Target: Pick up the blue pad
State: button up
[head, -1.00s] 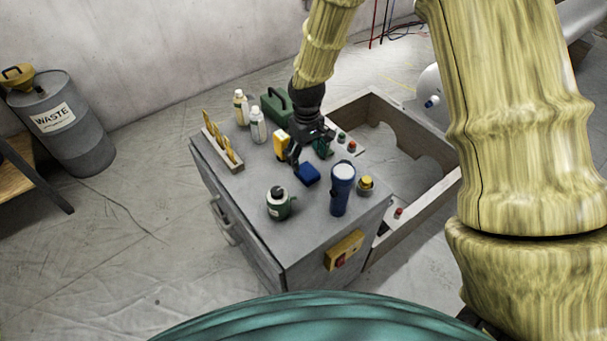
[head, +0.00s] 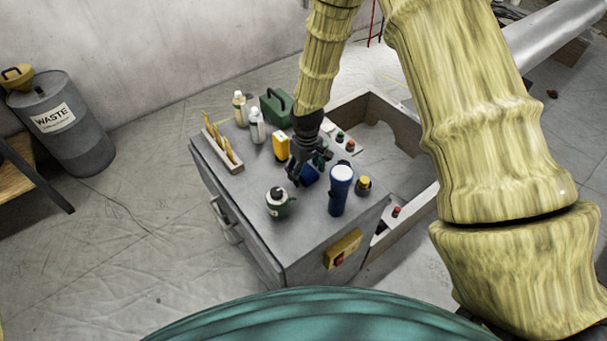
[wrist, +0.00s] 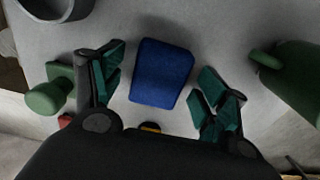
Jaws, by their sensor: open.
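The blue pad (head: 309,174) lies on the grey cabinet top (head: 245,200), partly hidden by my gripper in the head view. In the wrist view the blue pad (wrist: 161,74) shows whole, a rounded block lying between and just beyond my fingers. My gripper (head: 307,172) points down over the pad. In the wrist view my gripper (wrist: 160,92) is open, with one green-padded finger on each side of the pad and a gap to each. Whether the fingertips are at the pad's height I cannot tell.
A blue flashlight (head: 340,190) and a dark green canister (head: 277,203) stand close in front. A yellow item (head: 281,146) stands just left of the gripper. White bottles (head: 257,126), a green case (head: 276,106) and a rack (head: 222,150) stand farther back.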

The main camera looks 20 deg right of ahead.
aim_at(306, 172)
jog(key=c, duration=1.1)
jog(key=shift+r, duration=0.1)
notch_tip(306, 172, up, 10)
jog(key=b, duration=0.1)
jog(key=shift+b, duration=0.35)
